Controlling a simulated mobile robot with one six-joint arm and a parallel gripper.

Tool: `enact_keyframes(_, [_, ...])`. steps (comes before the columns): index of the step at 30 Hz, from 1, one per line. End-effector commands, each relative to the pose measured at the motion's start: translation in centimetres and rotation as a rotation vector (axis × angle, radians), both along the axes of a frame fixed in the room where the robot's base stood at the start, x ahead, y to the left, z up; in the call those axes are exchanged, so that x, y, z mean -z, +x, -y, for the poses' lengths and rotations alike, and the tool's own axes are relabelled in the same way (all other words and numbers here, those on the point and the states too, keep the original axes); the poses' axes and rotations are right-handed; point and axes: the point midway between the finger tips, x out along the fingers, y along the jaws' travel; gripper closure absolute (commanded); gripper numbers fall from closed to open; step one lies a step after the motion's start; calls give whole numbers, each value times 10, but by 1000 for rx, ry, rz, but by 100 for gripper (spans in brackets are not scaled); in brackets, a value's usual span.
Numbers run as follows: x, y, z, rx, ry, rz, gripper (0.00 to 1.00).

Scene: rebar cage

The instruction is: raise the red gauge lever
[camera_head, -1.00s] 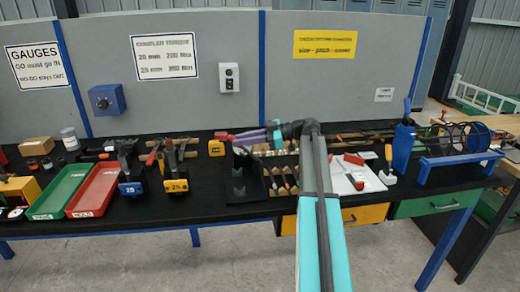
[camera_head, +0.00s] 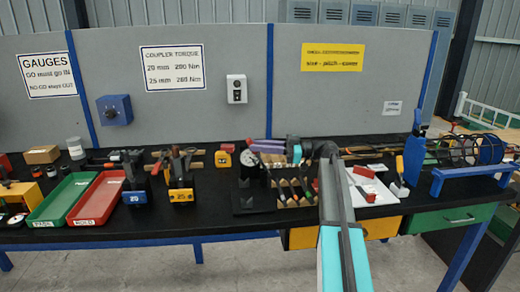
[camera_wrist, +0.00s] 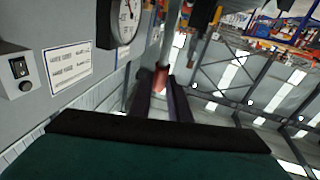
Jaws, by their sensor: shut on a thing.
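The gauge (camera_head: 250,165), with a round white dial, stands on the bench just below and left of my gripper (camera_head: 269,146) in the head view. Its dial (camera_wrist: 126,20) also shows at the upper left of the wrist view. In the wrist view the purple fingers of my gripper (camera_wrist: 160,97) are shut around the red lever (camera_wrist: 161,78), whose red end shows between them. The lever's far end and its joint to the gauge are hard to make out. In the head view the lever is too small to tell from the fingers.
A tape measure (camera_head: 223,159) lies left of the gauge. A rack with several slots (camera_head: 292,190) sits under my arm. The grey panel (camera_head: 215,60) rises behind.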

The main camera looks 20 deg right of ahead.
Motion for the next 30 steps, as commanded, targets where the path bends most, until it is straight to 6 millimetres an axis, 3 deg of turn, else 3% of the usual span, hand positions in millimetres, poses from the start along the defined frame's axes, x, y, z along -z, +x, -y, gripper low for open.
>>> enact_keyframes(8, [1,-1,-5,-11,-5,-2,100])
enact_keyframes(9, [1,0,-5,-11,-5,-2,77])
enact_keyframes(12, [1,0,-6,-12,-5,-1,64])
enact_keyframes(23, [1,1,-5,-10,-3,-1,64])
enact_keyframes(30, [3,-6,11,-9,-3,-1,64])
